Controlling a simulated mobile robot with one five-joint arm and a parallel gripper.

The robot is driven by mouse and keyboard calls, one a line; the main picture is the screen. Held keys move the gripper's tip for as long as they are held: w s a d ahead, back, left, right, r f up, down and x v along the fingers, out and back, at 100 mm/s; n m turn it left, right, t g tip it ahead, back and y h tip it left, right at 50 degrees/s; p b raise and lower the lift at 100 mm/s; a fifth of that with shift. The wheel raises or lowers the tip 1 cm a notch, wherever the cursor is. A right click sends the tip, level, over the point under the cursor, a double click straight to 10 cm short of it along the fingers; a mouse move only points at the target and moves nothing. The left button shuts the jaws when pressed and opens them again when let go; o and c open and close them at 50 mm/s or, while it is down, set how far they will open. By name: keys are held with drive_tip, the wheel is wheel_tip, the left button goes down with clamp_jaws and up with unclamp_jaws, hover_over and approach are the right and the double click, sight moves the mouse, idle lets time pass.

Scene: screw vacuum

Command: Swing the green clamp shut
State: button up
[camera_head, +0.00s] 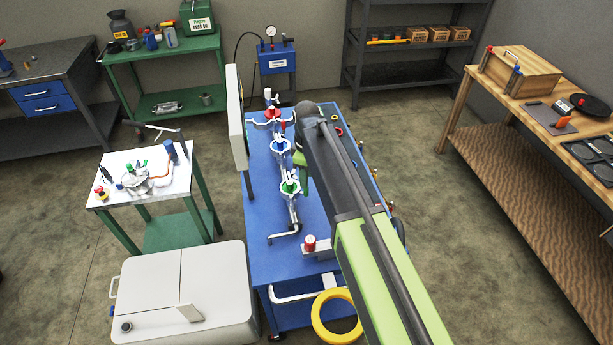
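The green clamp (290,188) is a metal ring clamp with a green knob on the pipe line over the blue cart (262,215). Whether its ring is fully closed is too small to tell. A blue-knobbed clamp (280,146) and a red-knobbed clamp (272,117) sit farther along the same line. My arm reaches from the lower right over the cart, just right of the clamps. A light green part, probably of my arm, shows beside the green clamp. My gripper's fingers are hidden behind the arm.
A grey panel (236,120) stands at the cart's left edge. A red-capped fitting (310,243) sits near the front, with a yellow ring (337,317) below. A small white-topped table (125,202) and a grey cabinet (185,290) stand left. Floor at right is clear.

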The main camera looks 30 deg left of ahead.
wheel_tip(320, 180, up, 11)
drive_tip(key=p, duration=0.9)
drive_tip(key=shift+a+f, duration=0.15)
